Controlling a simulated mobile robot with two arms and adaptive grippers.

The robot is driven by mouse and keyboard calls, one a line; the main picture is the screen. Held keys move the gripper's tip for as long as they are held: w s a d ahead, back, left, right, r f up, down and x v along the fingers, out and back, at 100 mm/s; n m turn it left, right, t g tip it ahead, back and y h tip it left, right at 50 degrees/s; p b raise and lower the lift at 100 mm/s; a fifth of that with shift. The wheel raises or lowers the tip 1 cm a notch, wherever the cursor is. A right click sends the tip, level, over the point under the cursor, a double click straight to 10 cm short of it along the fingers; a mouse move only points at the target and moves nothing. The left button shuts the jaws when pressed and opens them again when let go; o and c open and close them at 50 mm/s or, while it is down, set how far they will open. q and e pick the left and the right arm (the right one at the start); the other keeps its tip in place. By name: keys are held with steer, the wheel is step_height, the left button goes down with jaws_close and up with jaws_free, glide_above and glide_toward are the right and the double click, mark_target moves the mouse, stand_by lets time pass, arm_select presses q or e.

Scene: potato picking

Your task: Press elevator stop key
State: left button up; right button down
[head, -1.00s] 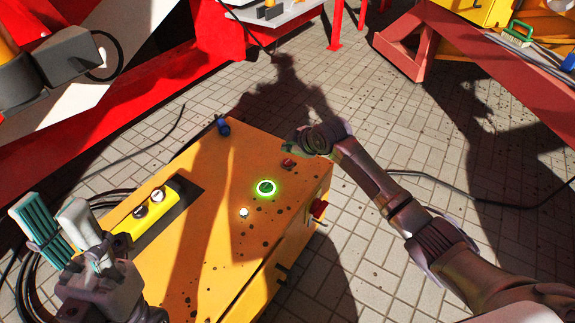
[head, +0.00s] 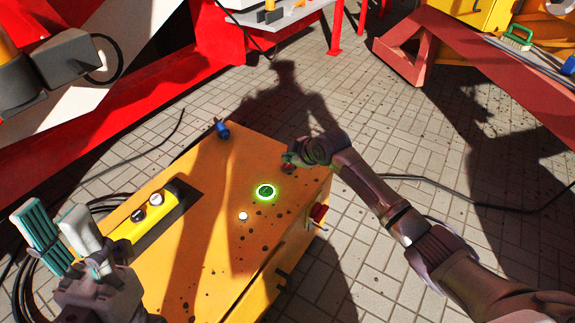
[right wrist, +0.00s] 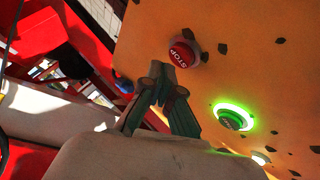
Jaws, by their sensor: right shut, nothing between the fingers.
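The red stop key (right wrist: 184,53), marked STOP, sits on the yellow control box (head: 215,240). In the head view the key (head: 289,169) is partly covered by my right gripper (head: 289,157). In the right wrist view my right gripper's fingertips (right wrist: 164,74) are together, empty, and close beside the key. I cannot tell whether they touch it. A green button (head: 265,192) with a glowing ring is on the same box top; it also shows in the right wrist view (right wrist: 234,118). My left gripper (head: 46,213) is open and empty at the lower left.
A small white button (head: 243,216) and a blue knob (head: 222,130) are on the box. A yellow panel with two knobs (head: 146,208) lies on its left part. A red knob (head: 318,213) is on its right side. Cables lie on the tiled floor (head: 390,140).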

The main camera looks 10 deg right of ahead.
steer(key=shift+f, duration=0.2)
stand_by(0.6)
steer(key=shift+f, duration=0.2)
steer(key=shift+f, duration=0.5)
stand_by(0.8)
steer(key=shift+r+p, duration=0.9)
steer(key=shift+p, duration=0.1)
